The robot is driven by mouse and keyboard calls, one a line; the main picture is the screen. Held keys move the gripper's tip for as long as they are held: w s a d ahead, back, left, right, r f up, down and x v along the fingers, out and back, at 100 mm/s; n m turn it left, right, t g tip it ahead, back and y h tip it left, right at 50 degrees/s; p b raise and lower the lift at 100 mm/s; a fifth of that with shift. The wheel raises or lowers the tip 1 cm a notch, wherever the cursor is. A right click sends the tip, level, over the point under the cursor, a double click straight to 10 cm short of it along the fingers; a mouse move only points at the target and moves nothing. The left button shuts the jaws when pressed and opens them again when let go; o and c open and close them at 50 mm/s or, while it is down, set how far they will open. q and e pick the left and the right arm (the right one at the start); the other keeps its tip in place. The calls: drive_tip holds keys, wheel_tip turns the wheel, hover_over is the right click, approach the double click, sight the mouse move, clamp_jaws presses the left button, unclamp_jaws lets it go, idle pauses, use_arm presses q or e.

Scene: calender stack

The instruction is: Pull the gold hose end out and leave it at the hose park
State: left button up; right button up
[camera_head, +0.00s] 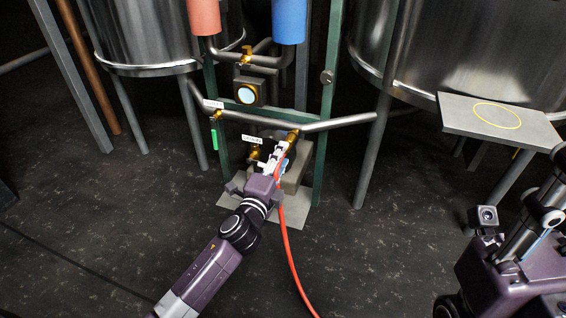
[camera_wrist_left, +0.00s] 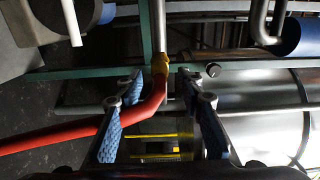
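The gold hose end (camera_wrist_left: 157,66) sits against the end of a grey pipe (camera_wrist_left: 158,25), and the red hose (camera_wrist_left: 45,138) bends away from it. In the head view a gold fitting (camera_head: 292,136) shows on the pipe just beyond my left gripper (camera_head: 279,158). In the wrist view this gripper (camera_wrist_left: 161,128) is open, with its blue pads apart and the hose bend between them; the near finger hides part of the hose. My right gripper (camera_head: 541,217) is at the right edge, partly cut off, its finger gap unclear. No spot labelled as the hose park is legible.
A grey shelf (camera_head: 465,118) with a yellow ring stands at right. Steel tanks (camera_head: 160,35) flank the green frame (camera_head: 328,105). A gauge (camera_head: 247,92), a crosswise pipe (camera_head: 345,121) and a second gold valve (camera_head: 256,151) are close to the left gripper. The dark floor in front is mostly clear.

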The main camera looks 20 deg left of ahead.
use_arm(q)
drive_tip(key=shift+w+b, duration=0.5)
drive_tip(key=shift+w, duration=2.4)
clamp_jaws()
